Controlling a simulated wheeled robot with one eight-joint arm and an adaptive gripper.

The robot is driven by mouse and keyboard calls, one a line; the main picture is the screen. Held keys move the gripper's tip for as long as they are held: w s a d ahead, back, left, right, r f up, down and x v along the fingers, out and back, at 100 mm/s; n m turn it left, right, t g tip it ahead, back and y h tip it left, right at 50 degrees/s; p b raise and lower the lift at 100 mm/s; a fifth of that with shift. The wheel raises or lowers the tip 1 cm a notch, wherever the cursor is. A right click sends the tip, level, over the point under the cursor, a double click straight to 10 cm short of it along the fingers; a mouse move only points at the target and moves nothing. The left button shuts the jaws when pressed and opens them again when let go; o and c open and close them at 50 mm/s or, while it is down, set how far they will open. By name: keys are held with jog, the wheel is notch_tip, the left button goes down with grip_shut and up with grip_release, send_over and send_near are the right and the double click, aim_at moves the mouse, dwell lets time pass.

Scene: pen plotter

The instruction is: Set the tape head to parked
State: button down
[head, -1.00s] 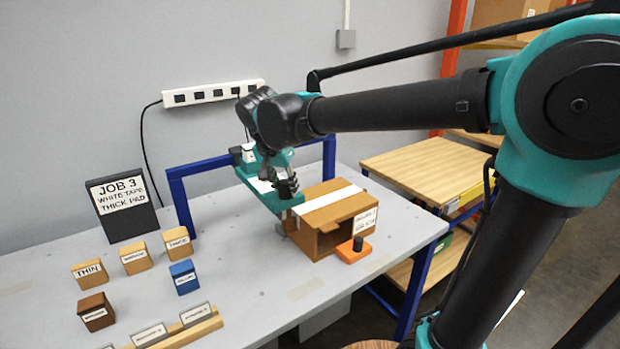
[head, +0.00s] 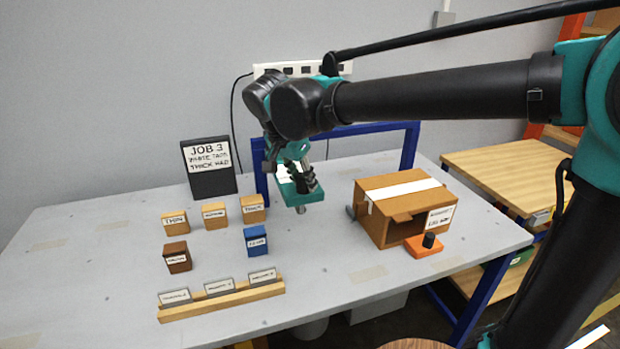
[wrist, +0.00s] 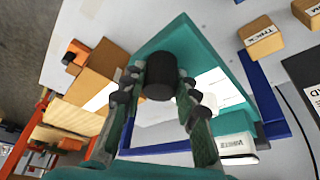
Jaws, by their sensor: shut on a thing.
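The teal tape head (head: 298,196) hangs from the blue gantry frame (head: 413,145), above the table and left of the cardboard box (head: 400,190). A white strip (head: 404,190) lies along the box top. My gripper (head: 305,182) is at the head's near end. In the wrist view, my gripper (wrist: 162,88) is shut around a black round knob (wrist: 160,74) on the teal tape head (wrist: 190,40). A white labelled roll or block (wrist: 237,145) sits on the head's other end. The parked mark is not legible.
An orange block with a black knob (head: 426,247) stands in front of the box. Small labelled blocks (head: 215,216) and a wooden card rack (head: 222,300) are on the left. A black job sign (head: 209,168) stands behind them. The table between rack and box is clear.

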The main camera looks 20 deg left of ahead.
jog(key=shift+s+a, duration=0.15)
jog(key=shift+a, duration=0.05)
jog(key=c, duration=1.1)
grip_release()
jog(key=shift+c, duration=0.2)
jog(key=shift+r, duration=0.15)
jog(key=v, duration=1.1)
jog(key=shift+s+r, duration=0.2)
jog(key=shift+r, duration=0.1)
